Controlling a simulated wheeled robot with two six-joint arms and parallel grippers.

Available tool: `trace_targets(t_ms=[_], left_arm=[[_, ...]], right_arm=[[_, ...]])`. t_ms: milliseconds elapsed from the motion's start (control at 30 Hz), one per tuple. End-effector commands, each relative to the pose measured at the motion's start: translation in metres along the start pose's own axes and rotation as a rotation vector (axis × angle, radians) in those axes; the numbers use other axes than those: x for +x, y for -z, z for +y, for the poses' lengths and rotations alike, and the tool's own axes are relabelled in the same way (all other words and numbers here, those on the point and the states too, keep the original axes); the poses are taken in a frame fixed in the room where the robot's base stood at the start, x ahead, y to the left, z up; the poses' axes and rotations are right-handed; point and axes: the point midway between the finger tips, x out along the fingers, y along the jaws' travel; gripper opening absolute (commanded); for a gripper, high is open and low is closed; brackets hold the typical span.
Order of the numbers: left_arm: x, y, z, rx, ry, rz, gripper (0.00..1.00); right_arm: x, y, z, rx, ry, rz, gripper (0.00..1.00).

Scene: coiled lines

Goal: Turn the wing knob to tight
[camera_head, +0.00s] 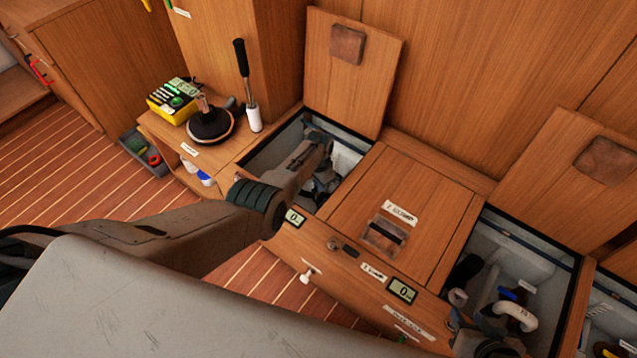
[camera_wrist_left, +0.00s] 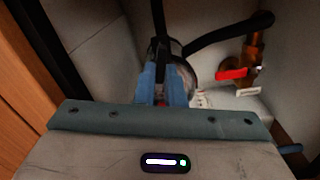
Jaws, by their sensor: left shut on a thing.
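My left gripper (camera_head: 318,182) reaches down into the open left locker (camera_head: 352,158) in the head view. In the left wrist view its blue fingers (camera_wrist_left: 163,84) are closed together at a round, partly clear strainer-like body (camera_wrist_left: 184,73). They are shut on a small part there, which I take to be the wing knob; the fingers hide nearly all of it, so its angle cannot be read. A bit of red shows low between the fingers.
A black hose (camera_wrist_left: 232,32) runs to a brass valve with a red lever (camera_wrist_left: 232,74) close beside the fingers. Locker walls are near on both sides. The raised lid (camera_head: 350,85) stands behind. A yellow device (camera_head: 174,100) and a black-handled tool (camera_head: 243,75) stand at left.

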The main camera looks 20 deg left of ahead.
Motion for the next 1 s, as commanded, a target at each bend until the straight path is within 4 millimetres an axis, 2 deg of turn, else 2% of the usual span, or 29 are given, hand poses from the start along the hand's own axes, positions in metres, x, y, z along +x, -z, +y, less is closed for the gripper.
trace_targets(t_ms=[300, 333, 433, 767, 1000], left_arm=[[0.000, 0.000, 0.000, 0.003, 0.000, 0.000, 0.00], [0.000, 0.000, 0.000, 0.003, 0.000, 0.000, 0.11], [0.000, 0.000, 0.000, 0.003, 0.000, 0.000, 0.31], [-0.002, 0.000, 0.000, 0.002, 0.000, 0.001, 0.31], [-0.023, 0.001, 0.000, 0.002, 0.001, 0.002, 0.31]], right_arm=[[0.000, 0.003, 0.000, -0.002, 0.000, 0.005, 0.36], [0.000, 0.003, 0.000, -0.003, 0.000, 0.005, 0.36], [0.000, 0.003, 0.000, -0.003, 0.000, 0.007, 0.36], [-0.001, 0.004, 0.000, -0.004, -0.001, 0.006, 0.36], [-0.015, 0.008, 0.007, -0.039, -0.034, -0.092, 0.36]])
